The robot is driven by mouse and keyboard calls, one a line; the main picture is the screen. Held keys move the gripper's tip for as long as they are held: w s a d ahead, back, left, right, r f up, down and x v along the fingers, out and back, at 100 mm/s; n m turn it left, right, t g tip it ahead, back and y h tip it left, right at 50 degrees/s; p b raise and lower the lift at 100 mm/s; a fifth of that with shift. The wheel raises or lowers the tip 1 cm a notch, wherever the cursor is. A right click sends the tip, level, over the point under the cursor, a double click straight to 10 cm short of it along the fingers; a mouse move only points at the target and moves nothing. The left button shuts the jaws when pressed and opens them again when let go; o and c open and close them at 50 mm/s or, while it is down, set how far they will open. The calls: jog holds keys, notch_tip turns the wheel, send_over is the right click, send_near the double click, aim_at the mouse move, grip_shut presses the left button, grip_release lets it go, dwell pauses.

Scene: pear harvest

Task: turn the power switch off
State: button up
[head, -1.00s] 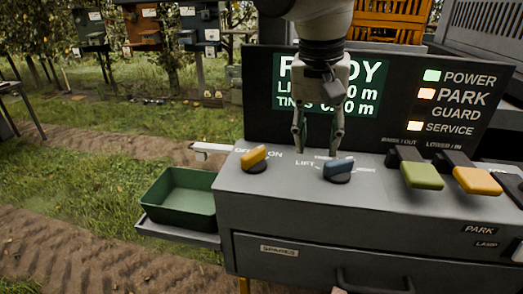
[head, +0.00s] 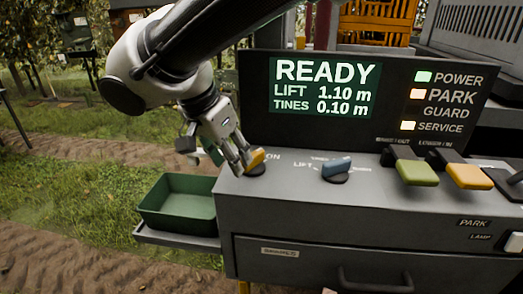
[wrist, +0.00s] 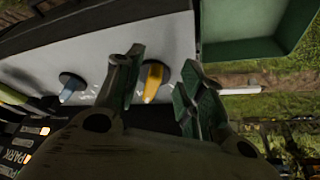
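The power switch is a yellow rotary knob (head: 256,160) on a dark round base at the left end of the grey console top, beside the "ON" label. My gripper (head: 240,163) is at this knob, coming from above and left. In the wrist view the yellow knob (wrist: 153,80) lies between the two green-padded fingers (wrist: 158,85), with a visible gap on each side. The gripper is open. The "OFF" label is hidden behind my gripper in the head view. The display (head: 325,88) reads READY, and the POWER lamp (head: 423,77) is lit green.
A blue knob (head: 337,168) sits to the right, also in the wrist view (wrist: 72,86). Green (head: 416,170) and yellow (head: 467,174) levers stand farther right. A green tray (head: 178,204) is at the console's left, and the display panel rises behind.

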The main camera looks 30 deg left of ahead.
aim_at(253, 162)
jog(key=w, duration=0.2)
jog(key=w+d, duration=0.1)
jog(key=w, duration=0.1)
jog(key=shift+w+d+f, duration=0.15)
jog(key=shift+w+f, duration=0.85)
jog(key=shift+f, duration=0.4)
grip_shut()
